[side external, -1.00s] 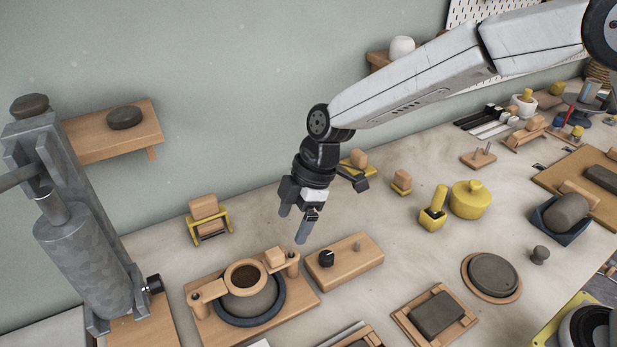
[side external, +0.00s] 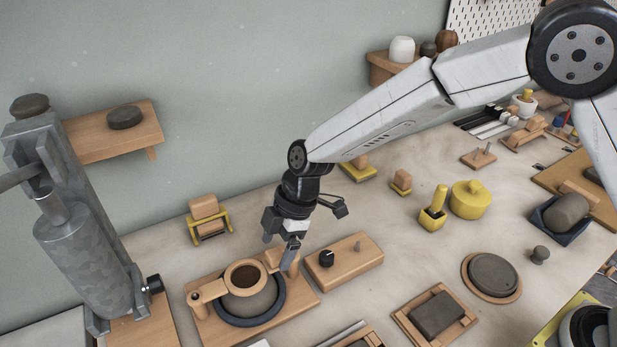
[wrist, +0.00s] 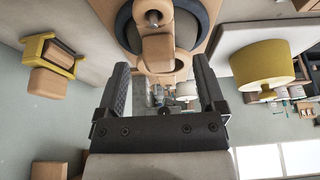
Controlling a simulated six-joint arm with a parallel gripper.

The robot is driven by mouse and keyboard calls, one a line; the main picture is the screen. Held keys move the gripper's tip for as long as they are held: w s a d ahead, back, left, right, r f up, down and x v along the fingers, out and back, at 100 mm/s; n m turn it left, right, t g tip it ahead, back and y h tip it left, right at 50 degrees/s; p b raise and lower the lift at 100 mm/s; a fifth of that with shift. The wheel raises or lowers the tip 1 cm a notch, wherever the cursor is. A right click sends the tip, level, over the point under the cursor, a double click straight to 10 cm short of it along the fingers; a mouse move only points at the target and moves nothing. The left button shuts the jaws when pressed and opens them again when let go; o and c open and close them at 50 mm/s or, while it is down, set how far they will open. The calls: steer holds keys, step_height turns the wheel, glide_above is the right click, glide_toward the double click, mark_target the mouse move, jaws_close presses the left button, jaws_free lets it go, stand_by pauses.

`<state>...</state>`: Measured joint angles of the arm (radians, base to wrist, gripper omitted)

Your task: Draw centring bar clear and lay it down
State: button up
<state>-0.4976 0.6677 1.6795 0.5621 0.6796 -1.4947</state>
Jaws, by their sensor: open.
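The centring bar (side external: 208,291) is a pale wooden bar with a ring in its middle. It lies across the dark round wheel (side external: 266,316), over a grey lump, on a wooden board. A metal-topped post shows at its left end. My gripper (side external: 280,246) is over the bar's right end, fingers pointing down, and partly hides that end and its block. In the wrist view my gripper (wrist: 161,64) is open, with the wooden block (wrist: 158,47) showing between the fingertips. I cannot tell whether the fingers touch it.
A wooden block with a black knob and a peg (side external: 344,262) stands close right of the wheel board. A yellow stand holding a wooden piece (side external: 208,214) is behind. The grey press (side external: 85,255) stands at left.

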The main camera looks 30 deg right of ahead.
steer(key=shift+x, duration=1.15)
jaws_close()
